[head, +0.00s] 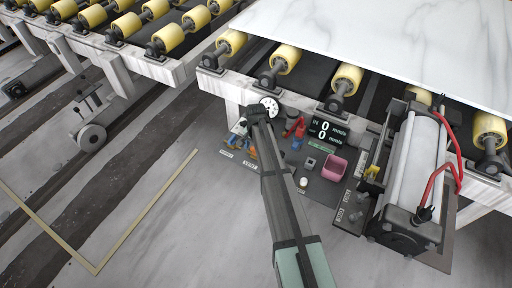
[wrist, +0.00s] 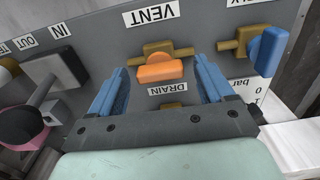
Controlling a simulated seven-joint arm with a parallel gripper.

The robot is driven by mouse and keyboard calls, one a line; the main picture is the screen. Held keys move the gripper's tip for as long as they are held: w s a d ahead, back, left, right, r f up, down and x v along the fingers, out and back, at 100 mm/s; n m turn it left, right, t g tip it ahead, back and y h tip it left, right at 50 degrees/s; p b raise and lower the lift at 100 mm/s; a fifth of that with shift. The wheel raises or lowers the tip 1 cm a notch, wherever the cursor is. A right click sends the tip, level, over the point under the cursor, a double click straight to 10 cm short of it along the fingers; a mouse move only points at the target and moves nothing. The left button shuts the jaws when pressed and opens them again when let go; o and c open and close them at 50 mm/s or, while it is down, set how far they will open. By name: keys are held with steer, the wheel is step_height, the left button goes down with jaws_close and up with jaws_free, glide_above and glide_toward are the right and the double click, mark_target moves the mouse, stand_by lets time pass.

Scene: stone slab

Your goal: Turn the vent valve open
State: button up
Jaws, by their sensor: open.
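The vent valve has an orange handle (wrist: 160,74) on a brass body (wrist: 157,49), beside the upside-down VENT label (wrist: 147,14) in the wrist view. The handle lies roughly crosswise in the picture, close to the line of the brass pipe. My gripper (wrist: 159,66) is open, its two blue fingers to the left and right of the handle with gaps showing. I cannot tell how deep the fingers reach. Orange also shows beside my arm in the head view (head: 251,152); my arm hides part of that area and my fingertips are unclear there.
A blue-handled valve (wrist: 268,50) stands close right of my right finger. The DRAIN label (wrist: 168,89) and a partly hidden brass part (wrist: 173,106) lie below. In the head view are a gauge (head: 269,106), display (head: 328,131) and pink container (head: 333,168).

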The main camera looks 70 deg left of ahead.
step_height(320, 180, up, 14)
stand_by(0.6)
steer(key=shift+f, duration=0.1)
stand_by(0.4)
